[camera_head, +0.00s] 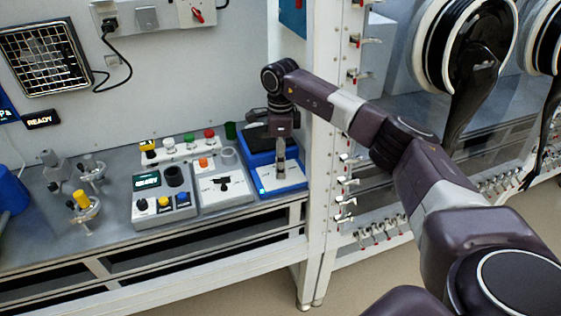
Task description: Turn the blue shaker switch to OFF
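The blue shaker (297,188) sits at the right end of the bench, with a dark platform at its back and a pale front panel (268,183). My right gripper (281,172) points down over this front panel, its fingertips at or just above it. The fingers look close together, but they are too small to tell whether they are open or shut, or touching the panel. The shaker's switch cannot be made out; the gripper covers that part of the panel. My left gripper is not in view.
Left of the shaker stand a white box (222,190) with a black knob and a grey box (160,205) with a display and several knobs. A row of coloured caps (188,142) is behind them. A white frame post (322,160) rises close on the right.

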